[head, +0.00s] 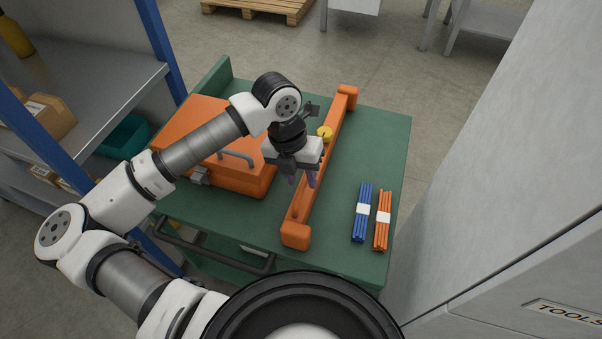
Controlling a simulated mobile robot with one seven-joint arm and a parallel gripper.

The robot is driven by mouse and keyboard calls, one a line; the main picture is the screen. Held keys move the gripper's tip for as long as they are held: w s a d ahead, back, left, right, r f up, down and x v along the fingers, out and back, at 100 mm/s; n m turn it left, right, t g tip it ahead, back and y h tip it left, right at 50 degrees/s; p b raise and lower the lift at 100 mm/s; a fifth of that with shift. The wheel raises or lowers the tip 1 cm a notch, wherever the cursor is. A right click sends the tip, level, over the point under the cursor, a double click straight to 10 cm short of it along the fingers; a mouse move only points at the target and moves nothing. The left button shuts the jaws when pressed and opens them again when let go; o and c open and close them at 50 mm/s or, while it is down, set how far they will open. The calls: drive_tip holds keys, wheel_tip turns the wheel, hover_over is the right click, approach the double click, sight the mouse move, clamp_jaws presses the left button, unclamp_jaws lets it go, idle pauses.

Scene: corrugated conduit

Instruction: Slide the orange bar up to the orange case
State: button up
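The orange bar (325,162) lies on the green cart top, running from the back to the front edge, with a thick block at each end. A yellow round piece (325,132) shows beside its far half. The orange case (237,180) lies to its left, with a grey handle and latch; my arm covers part of it. A strip of green top shows between case and bar near the front. My gripper (302,182) points down between the case and the bar, close to the bar's left side. Its fingertips look slightly apart, but contact with the bar cannot be made out.
A blue bundle (362,212) and an orange bundle (382,220) of rods lie on the green cart top (385,135) right of the bar. A grey cabinet (500,190) stands close on the right. A shelf with blue posts (160,45) stands on the left.

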drive_tip(key=shift+f, duration=0.3)
clamp_jaws()
drive_tip(key=w+a+b, duration=0.2)
drive_tip(key=a+b, duration=0.3)
drive_tip(key=a, duration=0.2)
drive_tip(key=shift+w, duration=0.1)
